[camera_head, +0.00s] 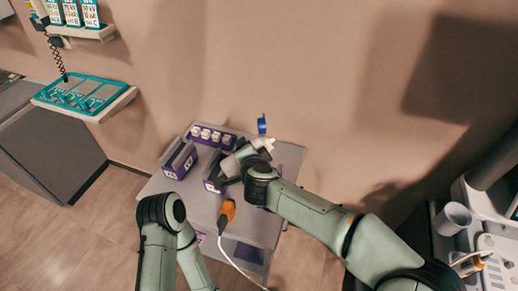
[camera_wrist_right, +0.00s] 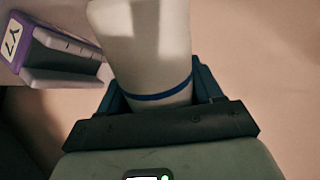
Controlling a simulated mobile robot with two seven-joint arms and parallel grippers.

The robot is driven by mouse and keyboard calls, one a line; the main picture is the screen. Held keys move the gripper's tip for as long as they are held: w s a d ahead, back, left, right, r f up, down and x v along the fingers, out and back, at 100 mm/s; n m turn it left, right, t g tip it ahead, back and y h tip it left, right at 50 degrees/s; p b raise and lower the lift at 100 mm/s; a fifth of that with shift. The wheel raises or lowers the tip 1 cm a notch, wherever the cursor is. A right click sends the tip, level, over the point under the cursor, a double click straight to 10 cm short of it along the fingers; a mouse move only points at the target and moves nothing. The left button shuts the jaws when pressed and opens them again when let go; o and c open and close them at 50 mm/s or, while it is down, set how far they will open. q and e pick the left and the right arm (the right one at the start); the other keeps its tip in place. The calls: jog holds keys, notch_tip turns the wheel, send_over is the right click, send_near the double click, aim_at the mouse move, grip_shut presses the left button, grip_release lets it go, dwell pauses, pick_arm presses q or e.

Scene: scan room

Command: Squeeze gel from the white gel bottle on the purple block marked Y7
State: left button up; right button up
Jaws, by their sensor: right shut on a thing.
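My right gripper (camera_wrist_right: 152,100) is shut on the white gel bottle (camera_wrist_right: 145,45), which has a dark blue stripe. In the head view the bottle (camera_head: 236,160) is held tilted above the grey table, partly hidden by my right arm. The purple block marked Y7 (camera_wrist_right: 12,62) is at the upper left of the right wrist view, beside the bottle, with a grey slotted part. In the head view, a purple block (camera_head: 211,182) sits close under the bottle, largely hidden; its mark is unreadable there. My left gripper is not in view; only my left arm shows.
The grey table (camera_head: 195,205) also holds another purple block (camera_head: 178,160), a purple rack of white pieces (camera_head: 211,136) and an orange-ended device (camera_head: 227,213) with a white cable. A blue item (camera_head: 262,124) is near the wall. A cart with a cup (camera_head: 454,218) is right.

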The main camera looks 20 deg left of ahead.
jog(key=shift+s+a+f+m+g+y+b, duration=0.65)
jog(key=shift+s+a+m+g+y+b, duration=0.05)
jog(key=shift+m, duration=0.2)
jog(key=shift+s+a+m+g+y, duration=0.1)
jog(key=shift+a+m+g+y, duration=0.05)
jog(key=shift+m+g+y, duration=0.2)
jog(key=shift+r+m+g+y+p, duration=0.15)
jog(key=shift+m+g+y+p, duration=0.4)
jog(key=shift+m+p, duration=0.3)
jog(key=y+p, duration=0.1)
jog(key=p, duration=0.2)
jog(key=m+g+y+p, duration=0.1)
jog(key=p, duration=0.2)
jog(key=shift+w+d+m, duration=0.2)
jog(key=shift+m, duration=0.1)
jog(key=m+y+p, duration=0.1)
jog(key=p, duration=0.3)
jog(key=w+d+f+m+g+y+p, duration=0.1)
jog(key=p, duration=0.3)
jog(key=shift+w+m, duration=0.1)
jog(key=shift+m, duration=0.2)
jog(key=shift+f+g+y+p, duration=0.25)
jog(key=shift+g+y+p, duration=0.05)
jog(key=shift+p, duration=0.2)
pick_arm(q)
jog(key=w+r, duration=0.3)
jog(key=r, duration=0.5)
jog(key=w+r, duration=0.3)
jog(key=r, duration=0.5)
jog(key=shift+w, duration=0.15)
